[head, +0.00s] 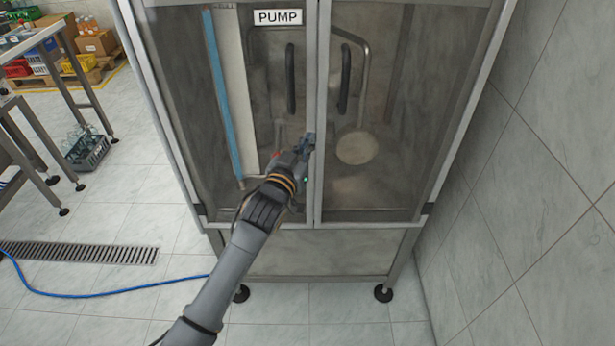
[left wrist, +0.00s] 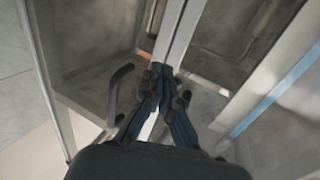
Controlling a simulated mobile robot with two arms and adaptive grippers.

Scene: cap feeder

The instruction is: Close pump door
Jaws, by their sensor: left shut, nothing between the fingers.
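The pump cabinet has two glazed doors with grey frames under a PUMP sign (head: 277,17). The left door (head: 220,150) and the right door (head: 400,130) meet at the middle, their frames close side by side. I cannot tell whether a narrow gap lies between them. Dark handles show on the left door (head: 290,78) and right door (head: 345,78). My left gripper (head: 308,143) is shut and empty, at the middle frames below the handles. In the left wrist view its fingertips (left wrist: 163,78) lie over the frames (left wrist: 172,40); contact is unclear. My right gripper is out of view.
A tiled wall (head: 540,180) stands close on the right. A metal table (head: 40,50) and a bottle crate (head: 85,150) are at the left. A blue hose (head: 110,293) and a floor drain (head: 80,252) lie on the open floor.

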